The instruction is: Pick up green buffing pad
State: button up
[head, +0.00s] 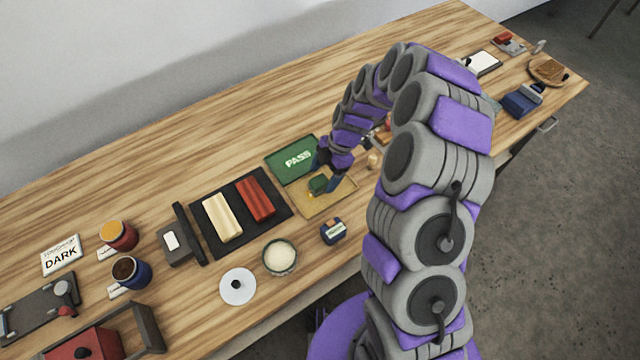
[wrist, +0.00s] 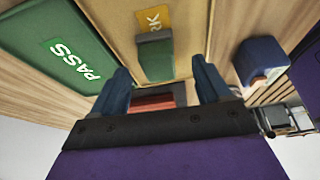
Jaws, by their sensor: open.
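The green buffing pad (head: 317,183) is a small dark green block lying on a tan mat (head: 325,206), right of centre on the table. In the wrist view the pad (wrist: 155,56) appears ahead of my gripper (wrist: 160,66), between the lines of its two blue fingers. My gripper (head: 334,181) is open and empty, close beside the pad at its right in the head view. I cannot tell whether a finger touches the pad.
A green PASS mat (head: 292,165) adjoins the tan mat. A black tray (head: 205,199) holds a cream block (head: 222,218) and a red block (head: 256,199). A small blue block (head: 333,232) and a bowl of pale material (head: 279,257) stand in front. The table's back is clear.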

aim_at(319, 180)
jog(key=x, duration=0.3)
jog(key=shift+a+f, duration=0.2)
jog(key=shift+f, duration=0.05)
jog(key=shift+a, duration=0.25)
jog(key=shift+d, duration=0.25)
jog(key=c, duration=0.7)
jog(key=shift+a, duration=0.15)
jog(key=c, duration=0.3)
jog(key=shift+c, duration=0.3)
